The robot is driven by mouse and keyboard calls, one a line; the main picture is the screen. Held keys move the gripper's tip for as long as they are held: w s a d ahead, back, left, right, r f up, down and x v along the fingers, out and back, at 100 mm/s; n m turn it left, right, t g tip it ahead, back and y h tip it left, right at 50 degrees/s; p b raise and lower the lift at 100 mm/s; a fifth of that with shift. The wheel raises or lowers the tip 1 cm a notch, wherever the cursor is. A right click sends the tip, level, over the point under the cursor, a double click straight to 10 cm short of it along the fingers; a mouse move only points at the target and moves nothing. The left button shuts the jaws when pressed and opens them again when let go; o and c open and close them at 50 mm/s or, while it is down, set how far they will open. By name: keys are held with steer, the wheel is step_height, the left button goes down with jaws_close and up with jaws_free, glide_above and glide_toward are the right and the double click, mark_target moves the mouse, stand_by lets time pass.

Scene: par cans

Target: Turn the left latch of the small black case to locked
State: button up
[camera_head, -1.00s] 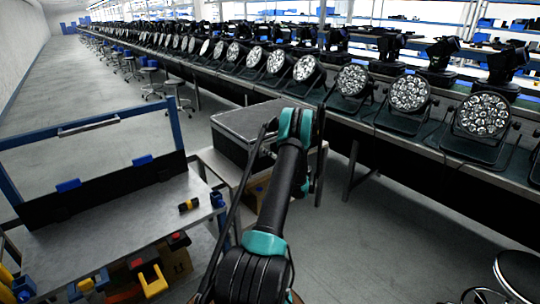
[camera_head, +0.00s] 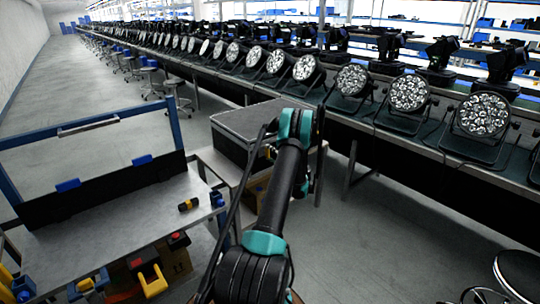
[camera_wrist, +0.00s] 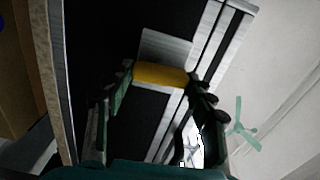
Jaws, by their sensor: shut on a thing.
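The small black case (camera_head: 245,124) with metal edges stands on a low table in the middle of the head view, partly hidden behind my arm. In the wrist view its dark side and bright metal edging (camera_wrist: 223,35) run at a slant. A yellow latch handle (camera_wrist: 160,75) lies crosswise against a grey metal plate (camera_wrist: 166,47) on that side. My gripper (camera_wrist: 161,80) is shut on the yellow handle, one finger at each end. I cannot tell from this close view which latch it is or its exact turn. My fingers are hidden in the head view.
A long bench with rows of par cans (camera_head: 408,92) runs behind the case. A metal workbench (camera_head: 110,222) with a blue frame stands at left, with a small yellow-and-black object (camera_head: 188,204) on it. A stool (camera_head: 520,275) is at lower right. The floor between is clear.

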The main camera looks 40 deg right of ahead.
steer(key=shift+m, duration=0.5)
steer(key=o, duration=1.2)
steer(key=shift+c, duration=0.2)
steer(key=s+d, duration=0.1)
steer(key=s, duration=1.1)
